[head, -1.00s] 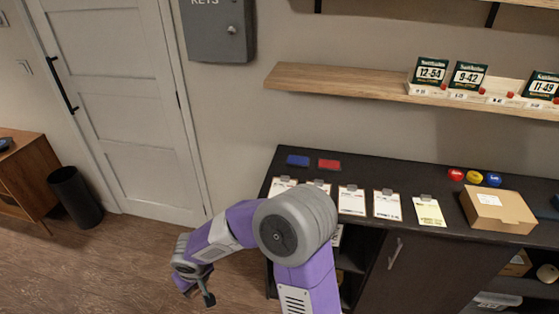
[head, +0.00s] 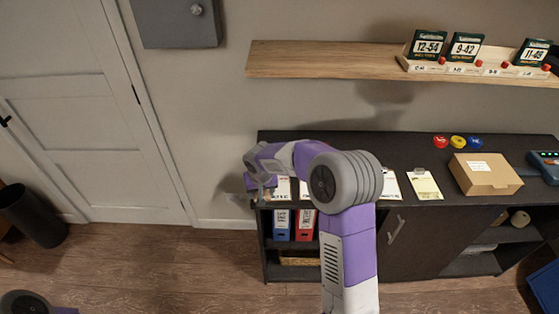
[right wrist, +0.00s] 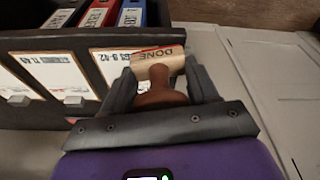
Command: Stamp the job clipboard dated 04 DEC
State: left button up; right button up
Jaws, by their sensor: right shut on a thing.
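My right gripper (right wrist: 163,88) is shut on a wooden-handled stamp (right wrist: 158,60) whose block reads DONE. In the head view my right gripper (head: 262,188) is at the left end of the dark cabinet top. Clipboards with white sheets lie in a row there: one (head: 282,188) is beside the gripper, and another (head: 391,188) and a yellowish one (head: 424,185) are right of my arm. My arm hides part of the row. In the right wrist view two clipboards (right wrist: 38,75) (right wrist: 110,68) lie left of and partly behind the stamp. Their dates are not readable.
Blue and red binders (head: 304,224) stand on a shelf below. A wall shelf (head: 320,60) hangs above. The ink pads are hidden.

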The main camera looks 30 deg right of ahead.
jog(key=w+d+r+m+p, duration=0.2)
jog(key=w+d+r, duration=0.15)
jog(key=d, duration=0.45)
jog(key=shift+h, duration=0.3)
jog(key=shift+s+a+b+x, duration=0.1)
jog(key=shift+b+x, duration=0.6)
jog(key=shift+x, duration=0.45)
jog(key=shift+s+a+b+x, duration=0.1)
jog(key=shift+s+b+x, duration=0.05)
jog(key=shift+b+x, duration=0.8)
jog(key=shift+s+a+b+x, duration=0.1)
jog(key=shift+b+x, duration=0.4)
jog(key=shift+x, duration=0.8)
jog(key=shift+f+b, duration=0.45)
jog(key=shift+f, duration=0.3)
jog(key=shift+r, duration=0.1)
notch_tip(320, 180, up, 7)
jog(key=p, duration=0.4)
jog(key=shift+p, duration=0.4)
jog(key=shift+a, duration=0.1)
